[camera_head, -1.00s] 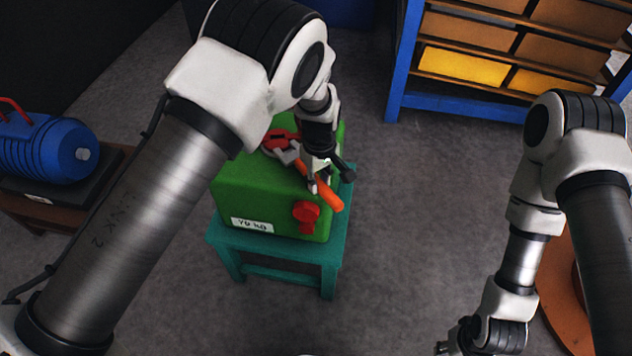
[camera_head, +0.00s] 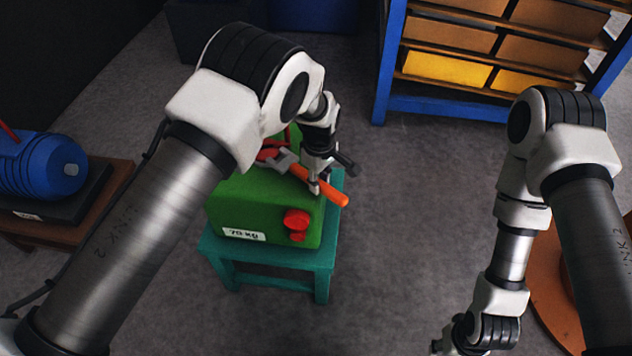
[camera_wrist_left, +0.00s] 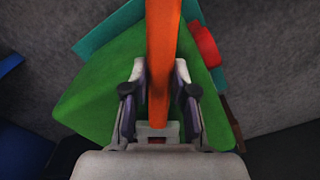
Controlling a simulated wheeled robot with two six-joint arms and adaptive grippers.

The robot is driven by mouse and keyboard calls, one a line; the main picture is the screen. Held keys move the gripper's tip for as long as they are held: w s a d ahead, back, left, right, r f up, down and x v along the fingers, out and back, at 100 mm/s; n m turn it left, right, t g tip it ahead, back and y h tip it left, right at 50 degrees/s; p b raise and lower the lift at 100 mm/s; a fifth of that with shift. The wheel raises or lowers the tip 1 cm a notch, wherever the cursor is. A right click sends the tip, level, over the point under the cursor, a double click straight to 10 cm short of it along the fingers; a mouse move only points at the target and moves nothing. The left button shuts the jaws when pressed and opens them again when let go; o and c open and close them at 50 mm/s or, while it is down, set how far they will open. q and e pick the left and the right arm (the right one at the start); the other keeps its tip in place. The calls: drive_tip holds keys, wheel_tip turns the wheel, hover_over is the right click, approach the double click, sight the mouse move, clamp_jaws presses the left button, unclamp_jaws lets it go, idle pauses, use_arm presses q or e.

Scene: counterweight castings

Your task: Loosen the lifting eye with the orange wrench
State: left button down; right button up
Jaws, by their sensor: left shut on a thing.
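The orange wrench (camera_head: 335,193) lies above the green casting, its grey jaw end (camera_head: 279,158) at the red lifting eye (camera_head: 268,151) on top. Whether the jaw grips the eye cannot be told. My left gripper (camera_head: 314,186) is shut on the wrench handle; the handle (camera_wrist_left: 162,50) also runs between the fingers (camera_wrist_left: 158,95) in the left wrist view. The green casting (camera_head: 240,208) has a white weight label and red knobs (camera_head: 297,220) on its front. My left arm hides part of the casting. My right gripper (camera_head: 447,346) is at the bottom edge, too small to read.
The casting stands on a teal stool (camera_head: 268,256). A blue ribbed machine (camera_head: 38,165) sits on a brown stand at left. A blue shelf (camera_head: 388,70) with bins stands at the back right. An orange round thing (camera_head: 560,300) is behind my right arm. Grey floor lies open between.

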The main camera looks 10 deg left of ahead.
use_arm(q)
drive_tip(key=shift+w+d+n+b, duration=0.35)
drive_tip(key=shift+w+n+b, duration=0.05)
drive_tip(key=shift+w+b, duration=0.25)
drive_tip(key=shift+w+d, duration=0.2)
drive_tip(key=shift+w, duration=0.1)
drive_tip(key=w+b, duration=0.1)
drive_tip(key=n+b, duration=0.1)
drive_tip(key=shift+w+d+n+b, duration=0.3)
drive_tip(key=shift+w+d+b, duration=0.05)
drive_tip(key=shift+d, duration=0.05)
